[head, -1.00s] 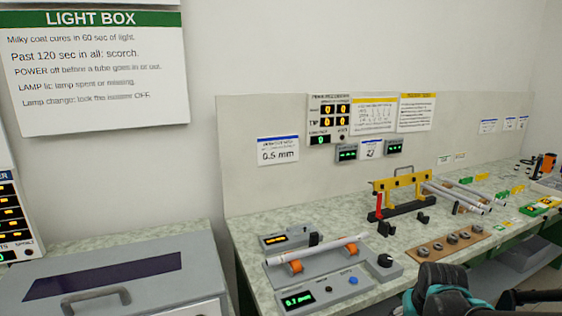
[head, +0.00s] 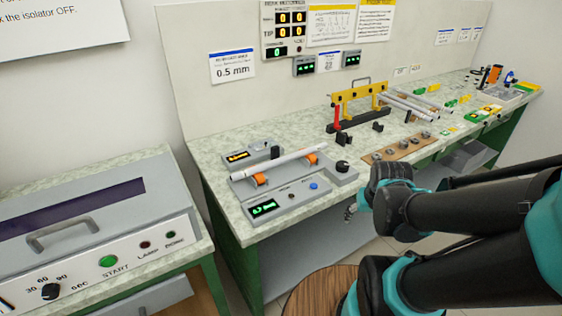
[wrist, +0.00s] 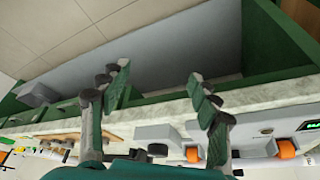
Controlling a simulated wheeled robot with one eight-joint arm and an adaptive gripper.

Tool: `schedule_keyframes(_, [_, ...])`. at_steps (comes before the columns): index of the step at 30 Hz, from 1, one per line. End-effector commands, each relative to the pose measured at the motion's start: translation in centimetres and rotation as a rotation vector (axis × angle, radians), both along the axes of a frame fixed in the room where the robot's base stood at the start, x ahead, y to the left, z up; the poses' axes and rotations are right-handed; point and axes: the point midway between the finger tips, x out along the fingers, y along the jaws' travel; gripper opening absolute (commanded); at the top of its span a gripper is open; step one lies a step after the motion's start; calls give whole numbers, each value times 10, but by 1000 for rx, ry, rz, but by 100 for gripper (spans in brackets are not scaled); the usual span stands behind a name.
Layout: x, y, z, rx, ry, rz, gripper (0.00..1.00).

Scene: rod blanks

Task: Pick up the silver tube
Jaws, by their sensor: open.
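A silver tube (head: 280,160) lies on the orange rollers of a grey device on the bench in the head view. Several more silver tubes (head: 408,105) lie further back, beside a yellow-topped stand. My gripper (wrist: 157,82) is open and empty, with its two green-padded fingers spread wide in the wrist view. In the head view it is low in front of the bench, right of the roller device and apart from every tube, mostly hidden by my arm.
The bench (head: 210,158) carries the roller device (head: 300,195), the yellow-topped stand (head: 358,97) and a brown board (head: 400,148) with small metal parts. A grey light box (head: 90,225) stands at the left. A round wooden top (head: 320,290) is below my arm. Floor shows between bench and arm.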

Motion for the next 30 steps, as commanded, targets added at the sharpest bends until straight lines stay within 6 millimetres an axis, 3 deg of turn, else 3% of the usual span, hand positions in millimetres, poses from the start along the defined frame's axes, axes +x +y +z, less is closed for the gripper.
schedule_keyframes(1, [0, 0, 0, 0, 0, 0, 60])
schedule_keyframes(4, [3, 2, 2, 0, 4, -6, 47])
schedule_keyframes(7, [15, 9, 10, 3, 18, -36, 47])
schedule_keyframes(14, [70, 56, 52, -5, 62, -215, 47])
schedule_keyframes(22, [124, 147, 109, -29, 19, -482, 47])
schedule_keyframes(30, [144, 259, 166, -4, -122, -735, 47])
